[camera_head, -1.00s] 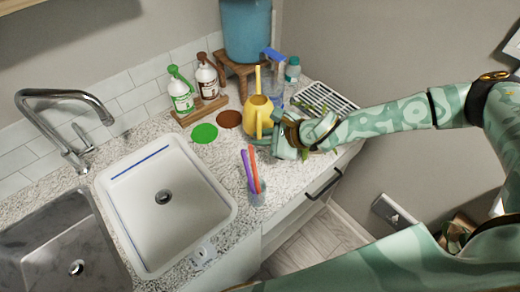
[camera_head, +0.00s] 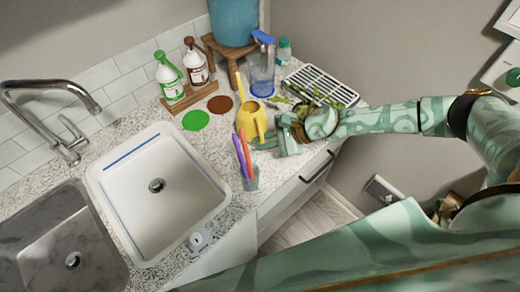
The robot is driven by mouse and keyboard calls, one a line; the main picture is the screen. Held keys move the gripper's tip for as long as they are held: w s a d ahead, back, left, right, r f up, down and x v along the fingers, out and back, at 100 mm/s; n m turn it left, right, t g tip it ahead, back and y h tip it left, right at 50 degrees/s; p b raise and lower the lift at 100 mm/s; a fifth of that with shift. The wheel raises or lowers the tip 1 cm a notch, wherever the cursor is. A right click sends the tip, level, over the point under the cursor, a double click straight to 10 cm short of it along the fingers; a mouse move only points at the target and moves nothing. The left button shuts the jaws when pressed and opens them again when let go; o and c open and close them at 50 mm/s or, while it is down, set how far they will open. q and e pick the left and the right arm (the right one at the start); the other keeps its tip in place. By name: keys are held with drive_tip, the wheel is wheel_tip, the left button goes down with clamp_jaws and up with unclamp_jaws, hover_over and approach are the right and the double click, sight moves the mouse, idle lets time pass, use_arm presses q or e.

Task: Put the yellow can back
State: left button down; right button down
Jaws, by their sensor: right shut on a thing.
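The yellow can (camera_head: 251,118), a watering can with a long thin spout, is upright on or just above the speckled counter, right of the brown disc. I cannot tell whether its base touches the counter. My right gripper (camera_head: 268,141) reaches in from the right and is shut on the can's handle side; the exact contact is partly hidden. A green disc (camera_head: 195,120) and a brown disc (camera_head: 221,104) lie flat and bare on the counter. My left gripper is not in view.
A clear pitcher (camera_head: 262,72) with a blue lid stands behind the can. A cup with purple and orange sticks (camera_head: 250,180) stands in front. Two pump bottles (camera_head: 170,82) stand on a wooden tray. The white sink (camera_head: 200,215) is left.

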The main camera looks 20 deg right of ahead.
wheel_tip(320, 180, down, 6)
drive_tip(key=shift+r+b, duration=0.2)
drive_tip(key=shift+b, duration=0.7)
drive_tip(key=shift+w, duration=0.1)
drive_tip(key=shift+f, duration=0.15)
drive_tip(key=c, duration=1.5)
unclamp_jaws()
drive_tip(key=shift+o, duration=0.2)
